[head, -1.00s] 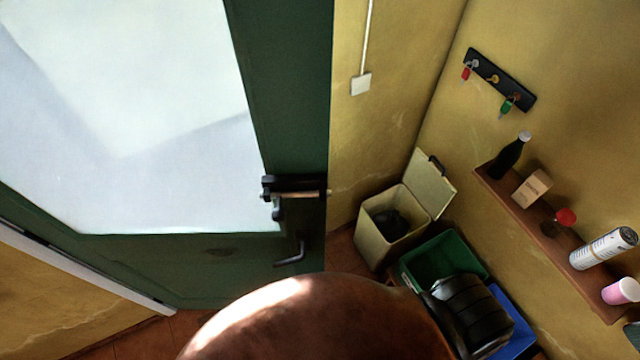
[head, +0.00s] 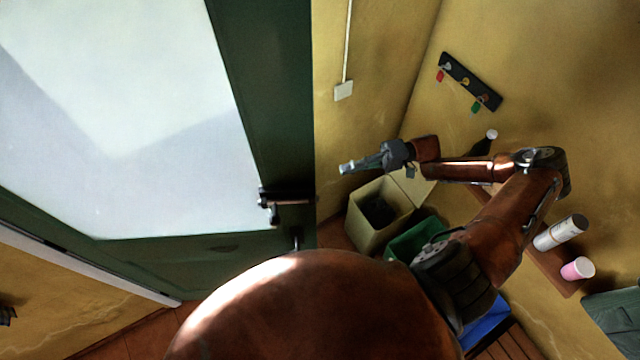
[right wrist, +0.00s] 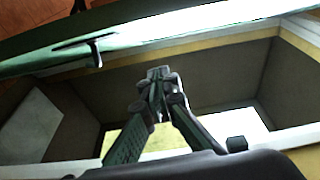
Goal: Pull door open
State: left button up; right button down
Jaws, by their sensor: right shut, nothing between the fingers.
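The green door (head: 285,95) with its large pale glass pane fills the left of the head view. A dark latch (head: 285,197) sits on its right edge. The lever handle (head: 297,240) below is mostly hidden behind my own brown body. A dark handle (right wrist: 95,50) on a green surface also shows in the right wrist view. My right gripper (head: 345,168) is shut and empty, to the right of the door's edge in the picture and apart from the latch and handle. Its closed fingertips show in the right wrist view (right wrist: 157,75). My left gripper is not clearly in view.
An open cream bin (head: 365,228) and a green crate (head: 402,242) stand by the right wall. A shelf with a white can (head: 560,232) and pink cup (head: 578,268) lies behind my right arm. A key rack (head: 470,80) hangs above.

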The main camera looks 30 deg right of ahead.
jog(key=s+a+r+p, duration=0.1)
jog(key=s+a+p, duration=0.1)
jog(key=a+p, duration=0.4)
jog(key=a, duration=0.5)
jog(key=shift+s+a, duration=0.2)
jog(key=shift+s, duration=0.15)
jog(key=shift+r, duration=0.1)
